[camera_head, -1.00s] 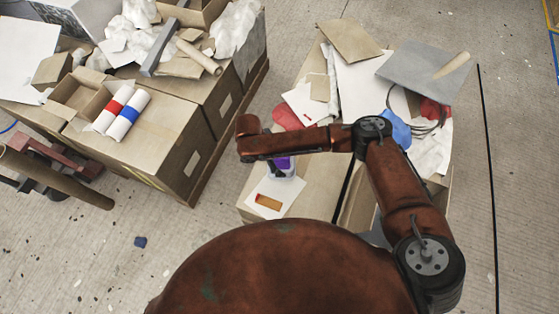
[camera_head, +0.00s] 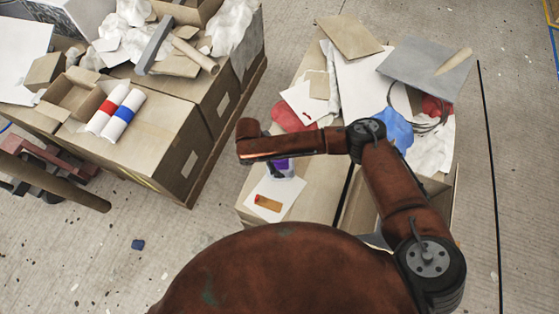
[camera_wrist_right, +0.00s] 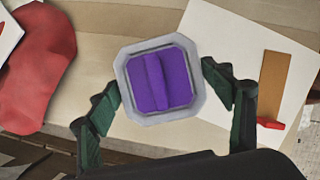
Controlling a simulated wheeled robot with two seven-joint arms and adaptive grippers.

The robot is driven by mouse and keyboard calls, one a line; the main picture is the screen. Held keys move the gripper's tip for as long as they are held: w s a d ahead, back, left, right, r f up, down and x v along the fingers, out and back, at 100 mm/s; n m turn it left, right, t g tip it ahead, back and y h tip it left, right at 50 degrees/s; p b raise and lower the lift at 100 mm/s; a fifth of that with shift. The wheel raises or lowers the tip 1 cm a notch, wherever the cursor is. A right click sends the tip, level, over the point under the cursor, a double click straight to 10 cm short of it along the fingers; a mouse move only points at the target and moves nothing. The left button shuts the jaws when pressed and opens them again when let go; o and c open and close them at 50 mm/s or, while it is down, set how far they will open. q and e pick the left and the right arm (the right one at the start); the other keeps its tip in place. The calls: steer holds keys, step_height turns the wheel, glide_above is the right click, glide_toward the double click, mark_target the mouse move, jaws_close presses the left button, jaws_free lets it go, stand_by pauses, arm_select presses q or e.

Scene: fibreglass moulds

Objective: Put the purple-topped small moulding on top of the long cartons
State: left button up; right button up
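The purple-topped small moulding (camera_wrist_right: 152,82) has a grey eight-sided rim and a raised purple ridge. In the head view, my arm hides most of the moulding (camera_head: 282,164). My right gripper (camera_wrist_right: 161,79) is over it, with one dark green finger on each side, spread and close to the rim. I cannot tell if they touch it. Long brown cartons (camera_head: 150,140) stand together at the left. My left gripper is not in view.
Two white rolls with red (camera_head: 108,108) and blue (camera_head: 125,114) bands lie on the cartons, beside an open box (camera_head: 75,95) and scraps. Red cloth (camera_wrist_right: 38,70) lies left of the moulding; the white sheet (camera_wrist_right: 285,35) lies right. A floor gap separates the two stacks.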

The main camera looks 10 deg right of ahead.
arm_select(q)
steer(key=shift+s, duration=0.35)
arm_select(e)
steer(key=o, duration=0.3)
steer(key=shift+r, duration=0.2)
arm_select(q)
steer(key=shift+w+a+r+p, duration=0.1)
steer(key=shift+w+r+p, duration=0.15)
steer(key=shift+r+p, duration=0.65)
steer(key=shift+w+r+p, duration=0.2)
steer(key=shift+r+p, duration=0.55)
steer(key=shift+p, duration=0.25)
arm_select(e)
steer(key=s+v, duration=0.1)
steer(key=v, duration=1)
steer(key=shift+w+a+r, duration=0.2)
steer(key=shift+w+r, duration=0.2)
steer(key=shift+w, duration=0.1)
